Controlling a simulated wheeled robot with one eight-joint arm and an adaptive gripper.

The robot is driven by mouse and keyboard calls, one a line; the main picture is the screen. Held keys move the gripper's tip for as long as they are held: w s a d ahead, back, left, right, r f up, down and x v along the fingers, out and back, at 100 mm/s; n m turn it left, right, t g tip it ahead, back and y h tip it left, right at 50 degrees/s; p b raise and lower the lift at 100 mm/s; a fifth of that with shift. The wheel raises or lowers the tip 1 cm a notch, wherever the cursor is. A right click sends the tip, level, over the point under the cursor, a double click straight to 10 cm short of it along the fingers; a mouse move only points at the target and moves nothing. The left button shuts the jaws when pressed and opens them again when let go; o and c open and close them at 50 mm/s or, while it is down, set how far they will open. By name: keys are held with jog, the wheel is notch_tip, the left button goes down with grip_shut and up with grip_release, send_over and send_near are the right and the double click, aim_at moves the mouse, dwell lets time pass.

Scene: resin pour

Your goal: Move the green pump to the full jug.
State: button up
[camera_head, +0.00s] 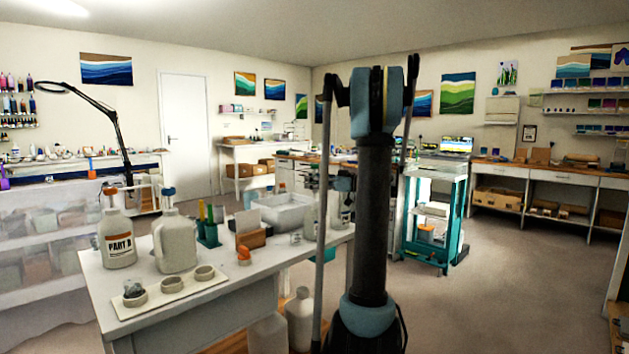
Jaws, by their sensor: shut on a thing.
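My gripper (318,183) is small and dark, partly hidden behind my arm, above the far right end of the white table. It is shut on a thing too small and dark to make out. Two pale bottles or jugs stand close below it, one on the left (310,222) and one on the right (345,213). At the table's left end stand a white jug marked PART (118,240) with an orange-brown top, and a blank whitish jug (174,243) with a blue top. I cannot make out a green pump, nor tell which jug is full.
A teal cart (436,215) stands behind right. The floor (500,300) at right is clear.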

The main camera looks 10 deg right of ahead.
jog(key=shift+f, duration=2.2)
jog(key=shift+s+f, duration=0.15)
jog(key=shift+f, duration=1.15)
dwell(1.0)
jog(key=o, duration=1.2)
jog(key=shift+d, duration=0.1)
jog(key=v, duration=1.2)
send_near(314, 192)
jog(key=shift+d+r, duration=1)
jog(key=shift+d, duration=0.05)
